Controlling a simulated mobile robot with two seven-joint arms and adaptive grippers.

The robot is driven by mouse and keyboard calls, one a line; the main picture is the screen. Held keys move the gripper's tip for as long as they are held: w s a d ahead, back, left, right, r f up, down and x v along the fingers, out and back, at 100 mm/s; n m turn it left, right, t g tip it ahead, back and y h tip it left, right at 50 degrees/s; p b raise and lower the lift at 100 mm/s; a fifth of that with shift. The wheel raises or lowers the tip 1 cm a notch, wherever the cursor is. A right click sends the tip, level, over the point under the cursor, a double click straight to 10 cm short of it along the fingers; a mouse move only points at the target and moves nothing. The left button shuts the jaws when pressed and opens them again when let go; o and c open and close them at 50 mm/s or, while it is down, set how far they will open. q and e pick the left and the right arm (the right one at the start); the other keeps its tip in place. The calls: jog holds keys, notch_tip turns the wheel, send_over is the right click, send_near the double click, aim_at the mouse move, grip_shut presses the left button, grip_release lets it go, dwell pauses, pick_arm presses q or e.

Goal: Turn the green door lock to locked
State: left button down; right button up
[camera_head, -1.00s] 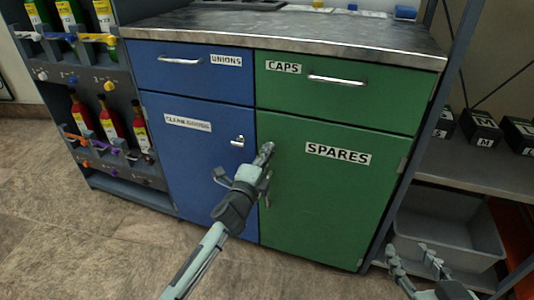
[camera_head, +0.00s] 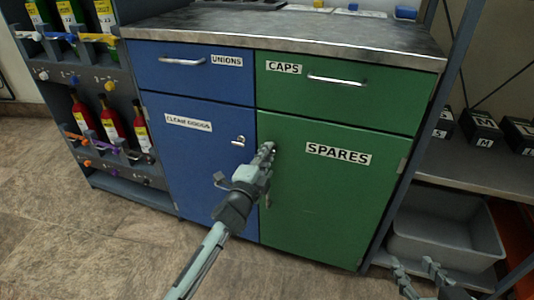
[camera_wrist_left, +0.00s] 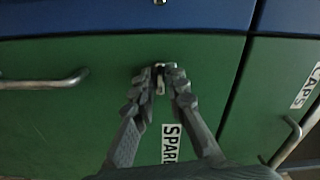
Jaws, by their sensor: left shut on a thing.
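The green door (camera_head: 335,200) labelled SPARES is closed, at the lower right of the cabinet. Its lock (camera_wrist_left: 160,78) shows in the left wrist view as a small metal piece between my left fingertips. My left gripper (camera_head: 268,150) is at the upper left of the green door and is shut on the lock; it also shows in the left wrist view (camera_wrist_left: 158,85). In the head view the gripper hides most of the lock, so its turn angle cannot be told there. My right gripper (camera_head: 418,268) is at the lower right, empty, with its fingers apart.
The blue door (camera_head: 195,160) with its own lock (camera_head: 239,141) is left of the green door. The green CAPS drawer (camera_head: 375,95) is above. A grey bin (camera_head: 445,235) and shelf stand at right; a bottle rack (camera_head: 120,165) stands at left.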

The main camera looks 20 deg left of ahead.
pick_arm(q)
jog(key=c, duration=1.5)
grip_release()
jog(key=shift+c, duration=0.2)
jog(key=shift+s, duration=0.1)
jog(key=s, duration=1.1)
jog(key=shift+s+a, duration=0.2)
jog(key=shift+s, duration=0.2)
